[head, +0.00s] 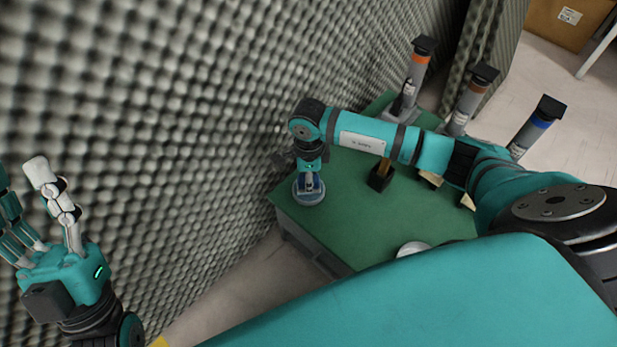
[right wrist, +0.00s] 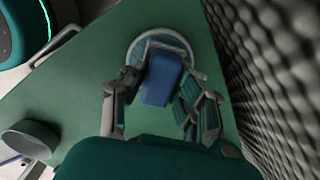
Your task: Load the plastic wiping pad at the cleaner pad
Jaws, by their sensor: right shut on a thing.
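My right gripper (head: 308,178) points down over the left corner of the green table and is shut on a blue block (right wrist: 162,80), which appears to be the plastic wiping pad. In the right wrist view the fingers (right wrist: 158,92) are on both sides of the block. A pale round disc (head: 310,201), possibly the cleaner pad, is below the block; it also shows in the right wrist view (right wrist: 137,48). I cannot tell whether block and disc touch or are one piece. My left gripper (head: 38,205) is open and empty, away from the table.
The green table (head: 355,225) stands against a grey foam wall (head: 200,110). A white round dish (head: 412,248) sits near its front edge. Several grey tools with orange (head: 417,72), brown (head: 468,99) and blue (head: 536,127) bands stand behind my right arm. The table left of the dish is clear.

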